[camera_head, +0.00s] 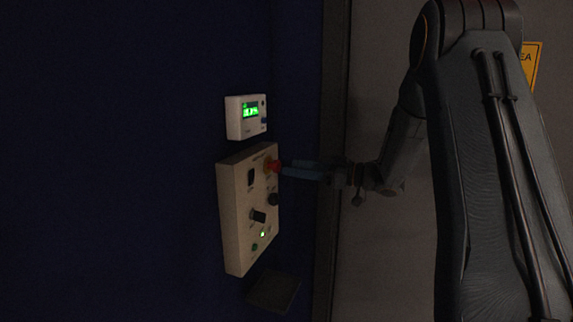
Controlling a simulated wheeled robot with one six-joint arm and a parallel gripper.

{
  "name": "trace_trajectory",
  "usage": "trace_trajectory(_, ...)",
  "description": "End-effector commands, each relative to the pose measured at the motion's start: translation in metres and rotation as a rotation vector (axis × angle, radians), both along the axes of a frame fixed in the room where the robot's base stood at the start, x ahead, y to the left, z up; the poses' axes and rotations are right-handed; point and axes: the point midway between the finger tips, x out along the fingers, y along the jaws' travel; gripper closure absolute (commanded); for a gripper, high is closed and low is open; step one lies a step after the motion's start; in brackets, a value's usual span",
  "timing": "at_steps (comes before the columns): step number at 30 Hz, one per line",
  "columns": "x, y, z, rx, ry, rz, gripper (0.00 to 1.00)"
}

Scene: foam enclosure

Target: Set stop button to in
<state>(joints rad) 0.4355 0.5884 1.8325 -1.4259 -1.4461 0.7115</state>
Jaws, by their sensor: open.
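The red stop button (274,166) sits on a yellow base near the top right of a beige control panel (236,230) on the dark blue wall. My gripper (288,169) comes in from the right with its blue fingers pointing at the button. The fingertips are at or very near the button's red cap; I cannot tell whether they touch it. The gripper is open, though the gap between its fingers is hard to see in the dim light. Whether the button is in or out cannot be told from this angle.
The panel also has a black rocker switch (251,177), dark knobs (259,216) and a small green light (263,234). A white display box (245,117) with green digits is above it. A dark ledge (274,290) lies below. A vertical frame edge (335,90) stands right of the panel.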

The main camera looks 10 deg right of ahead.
Motion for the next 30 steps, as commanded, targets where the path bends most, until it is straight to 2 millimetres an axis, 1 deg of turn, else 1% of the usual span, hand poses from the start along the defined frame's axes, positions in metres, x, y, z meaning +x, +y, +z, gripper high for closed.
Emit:
trace_trajectory(1, 0.004, 0.008, 0.001, 0.0, 0.001, 0.003, 0.5)
trace_trajectory(3, 0.01, 0.016, 0.001, 0.0, 0.001, 0.002, 0.5)
trace_trajectory(9, 0.022, 0.03, 0.0, -0.001, 0.002, 0.0, 0.5)
trace_trajectory(19, 0.024, 0.033, 0.0, -0.001, 0.001, -0.002, 0.5)
trace_trajectory(26, 0.024, 0.033, 0.0, -0.001, 0.001, -0.002, 0.89)
trace_trajectory(27, 0.024, 0.033, 0.0, -0.001, 0.001, -0.002, 0.96)
trace_trajectory(28, 0.024, 0.033, 0.0, -0.001, 0.001, -0.002, 1.0)
trace_trajectory(30, 0.024, 0.033, 0.0, -0.001, 0.001, -0.001, 1.0)
